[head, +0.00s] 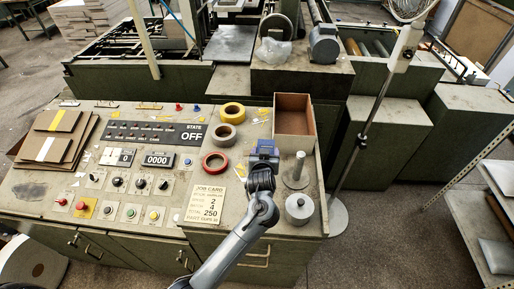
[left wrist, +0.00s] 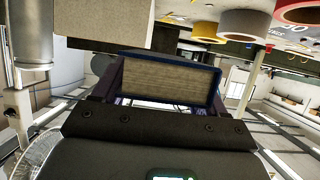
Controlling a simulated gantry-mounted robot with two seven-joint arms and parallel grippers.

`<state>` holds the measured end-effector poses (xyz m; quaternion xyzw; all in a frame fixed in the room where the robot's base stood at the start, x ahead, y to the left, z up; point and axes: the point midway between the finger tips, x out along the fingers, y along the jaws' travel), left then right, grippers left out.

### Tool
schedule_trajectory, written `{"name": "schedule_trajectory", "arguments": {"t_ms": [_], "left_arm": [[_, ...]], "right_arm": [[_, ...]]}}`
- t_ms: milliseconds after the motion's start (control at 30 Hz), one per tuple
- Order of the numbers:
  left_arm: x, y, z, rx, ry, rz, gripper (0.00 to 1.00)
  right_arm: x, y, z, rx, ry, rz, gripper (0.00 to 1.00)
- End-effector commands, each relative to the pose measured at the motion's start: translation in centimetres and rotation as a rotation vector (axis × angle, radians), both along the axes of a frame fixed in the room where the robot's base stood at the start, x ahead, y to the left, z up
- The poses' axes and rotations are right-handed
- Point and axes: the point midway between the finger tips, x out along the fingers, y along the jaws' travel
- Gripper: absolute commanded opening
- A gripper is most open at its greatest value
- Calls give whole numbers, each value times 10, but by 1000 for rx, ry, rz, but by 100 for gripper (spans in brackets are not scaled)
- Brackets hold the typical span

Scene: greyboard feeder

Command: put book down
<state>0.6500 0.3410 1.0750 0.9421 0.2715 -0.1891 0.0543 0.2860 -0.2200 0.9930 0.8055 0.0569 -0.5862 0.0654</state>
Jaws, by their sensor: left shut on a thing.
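My left gripper (head: 263,163) reaches over the right part of the grey console (head: 190,215). It is shut on a small blue book (head: 265,147). In the left wrist view the book (left wrist: 167,82) shows its tan page edges framed by a dark blue cover, between the gripper's fingers. In the head view the book is just left of and in front of an open brown box (head: 293,122). Whether the book touches the console top cannot be told. My right gripper is not in view.
Yellow (head: 232,112), grey (head: 224,134) and red (head: 215,162) tape rolls lie left of the book. A metal post on a round base (head: 296,175) and a metal weight (head: 299,208) stand close on the right. A job card (head: 206,204) lies left of my arm.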

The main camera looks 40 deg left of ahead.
Motion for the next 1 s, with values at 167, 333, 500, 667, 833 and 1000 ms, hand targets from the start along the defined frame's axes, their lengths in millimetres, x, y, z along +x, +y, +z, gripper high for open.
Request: {"name": "schedule_trajectory", "arguments": {"t_ms": [167, 333, 500, 667, 833, 1000], "left_arm": [[-7, -6, -3, -1, -3, 11, 37], [-23, -8, -14, 1, 0, 13, 37], [-56, -11, -33, 1, 2, 12, 37], [-87, -15, -52, 1, 0, 10, 37], [-112, -17, -67, 2, -2, 12, 37], [-123, -18, -73, 1, -4, 12, 37]], "right_arm": [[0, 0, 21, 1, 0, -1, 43], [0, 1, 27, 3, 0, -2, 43], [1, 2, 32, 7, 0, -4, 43], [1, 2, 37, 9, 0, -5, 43], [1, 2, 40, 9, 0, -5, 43], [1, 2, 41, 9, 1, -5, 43]]}}
